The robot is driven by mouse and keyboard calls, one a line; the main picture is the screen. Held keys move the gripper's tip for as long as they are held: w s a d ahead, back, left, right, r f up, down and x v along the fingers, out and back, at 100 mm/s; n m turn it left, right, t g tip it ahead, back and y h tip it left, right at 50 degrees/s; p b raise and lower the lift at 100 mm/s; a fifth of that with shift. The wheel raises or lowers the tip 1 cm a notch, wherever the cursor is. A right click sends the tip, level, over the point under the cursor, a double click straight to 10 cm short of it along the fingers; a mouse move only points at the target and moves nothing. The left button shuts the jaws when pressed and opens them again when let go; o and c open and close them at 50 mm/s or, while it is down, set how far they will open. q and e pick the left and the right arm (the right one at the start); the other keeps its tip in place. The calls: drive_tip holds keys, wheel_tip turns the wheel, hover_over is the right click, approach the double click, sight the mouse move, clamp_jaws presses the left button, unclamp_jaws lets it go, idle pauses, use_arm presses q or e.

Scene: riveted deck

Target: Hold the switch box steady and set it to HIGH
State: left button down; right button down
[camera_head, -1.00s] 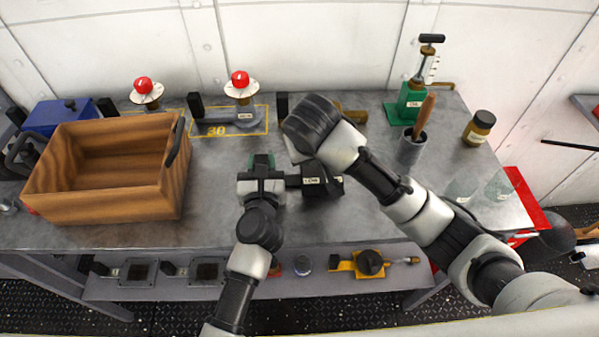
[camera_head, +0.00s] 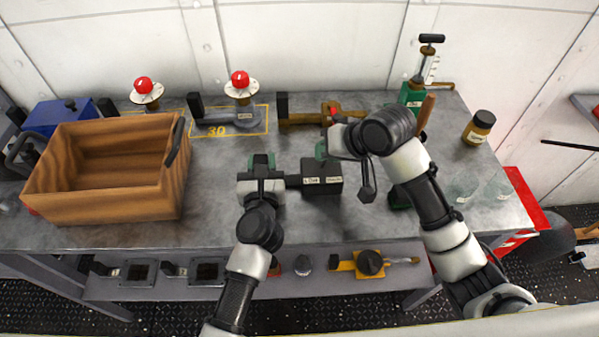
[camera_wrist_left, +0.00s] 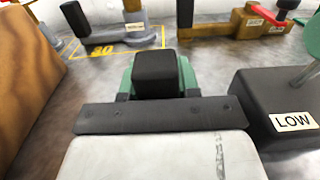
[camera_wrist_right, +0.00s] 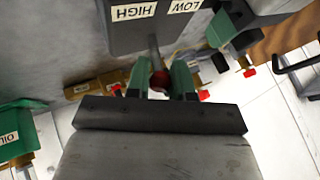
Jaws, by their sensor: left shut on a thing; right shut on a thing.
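The switch box (camera_head: 322,176) is a dark block on the bench, with white LOW and HIGH labels on its near side. My left gripper (camera_head: 262,166) is shut on the black grip block (camera_wrist_left: 155,72) at the box's left end; the LOW label (camera_wrist_left: 293,121) shows beside it. My right gripper (camera_head: 328,148) is over the box's far side, shut on the red knob (camera_wrist_right: 159,80) of its lever (camera_wrist_right: 154,46). The right wrist view shows the HIGH label (camera_wrist_right: 133,12) upside down. Which label the lever leans to, I cannot tell clearly.
A wooden crate (camera_head: 62,203) stands at the left. Behind are red-knobbed dials (camera_head: 241,90), a grey fixture on a yellow-outlined patch marked 30 (camera_head: 216,131) and an ochre fixture (camera_head: 295,118). A green oil pump (camera_head: 411,98) and brown jar (camera_head: 478,128) stand at the right.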

drive_tip(key=shift+d+f+y, duration=0.2)
drive_tip(key=shift+d+y, duration=0.05)
drive_tip(key=shift+y, duration=0.15)
drive_tip(key=c, duration=0.9)
unclamp_jaws()
drive_tip(key=shift+r, duration=0.1)
drive_tip(key=w+a+r+v, duration=0.1)
drive_tip(key=a+r+v, duration=0.1)
drive_tip(key=v, duration=1.3)
drive_tip(key=shift+d+r, duration=0.25)
drive_tip(key=shift+r, duration=0.05)
drive_tip(key=shift+w, duration=0.1)
